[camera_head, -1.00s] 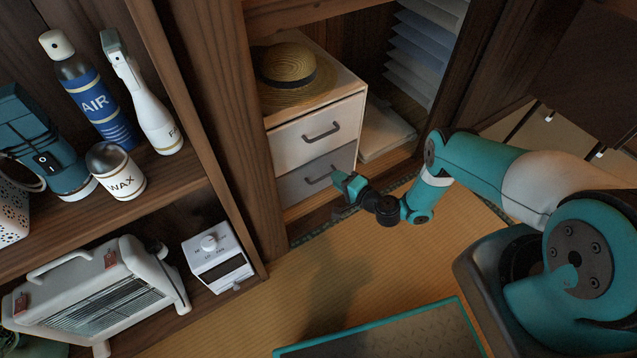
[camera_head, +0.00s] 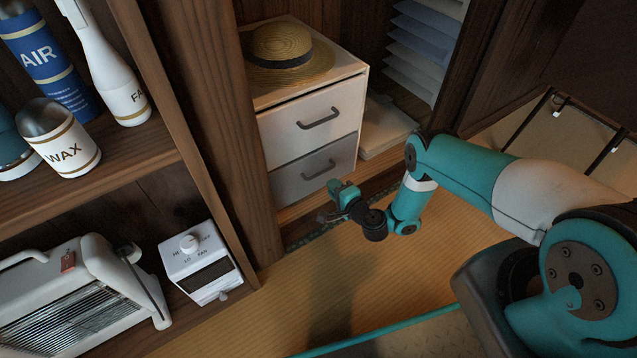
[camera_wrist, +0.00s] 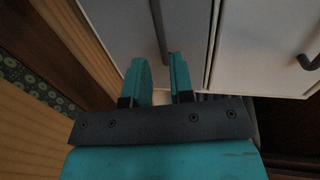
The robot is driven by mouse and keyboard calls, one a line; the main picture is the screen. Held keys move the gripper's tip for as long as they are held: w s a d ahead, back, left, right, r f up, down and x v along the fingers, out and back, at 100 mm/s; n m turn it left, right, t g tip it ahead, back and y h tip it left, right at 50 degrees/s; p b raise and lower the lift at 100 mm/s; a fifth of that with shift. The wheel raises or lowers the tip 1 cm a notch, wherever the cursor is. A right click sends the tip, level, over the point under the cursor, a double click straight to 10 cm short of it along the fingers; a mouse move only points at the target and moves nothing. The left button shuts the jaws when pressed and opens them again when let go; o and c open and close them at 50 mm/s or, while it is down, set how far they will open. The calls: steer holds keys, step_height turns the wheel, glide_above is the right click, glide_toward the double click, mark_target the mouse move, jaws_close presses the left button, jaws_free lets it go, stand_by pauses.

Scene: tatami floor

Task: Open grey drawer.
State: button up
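The grey drawer (camera_head: 290,187) is the lower front of a small two-drawer cabinet and looks shut. My gripper (camera_head: 332,202) is in front of the drawer, below and to the right of the handle. In the wrist view, its two teal fingers (camera_wrist: 160,72) stand apart with nothing between them. The grey drawer's front (camera_wrist: 118,28) fills the upper middle there. Its handle (camera_wrist: 158,28) lies ahead of the gap between the fingertips. I cannot tell how far off it is.
The white upper drawer (camera_head: 292,128) has its own handle (camera_head: 319,119). A straw hat (camera_head: 280,55) lies on top of the cabinet. A wooden shelf post (camera_head: 215,150) stands to the left, beside a small white heater control box (camera_head: 200,262). The tatami floor (camera_head: 400,275) in front is clear.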

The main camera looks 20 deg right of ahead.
mark_target(319, 173)
steer(key=w+b, duration=0.1)
steer(key=b, duration=0.4)
steer(key=w+f+b, duration=0.1)
steer(key=b, duration=0.4)
steer(key=shift+w+a+f+b, duration=0.2)
steer(key=shift+w+a+b, duration=0.15)
steer(key=shift+a, duration=0.05)
steer(key=b, duration=0.2)
steer(key=shift+w+a+b, duration=0.1)
steer(key=shift+b, duration=0.25)
steer(key=x, duration=0.1)
steer(key=b+x, duration=0.1)
steer(key=x, duration=0.1)
steer(key=shift+w+r, duration=0.1)
steer(key=shift+r, duration=0.2)
steer(key=shift+b+x, duration=0.7)
steer(key=shift+x, duration=0.6)
steer(key=shift+r, duration=0.1)
jaws_close()
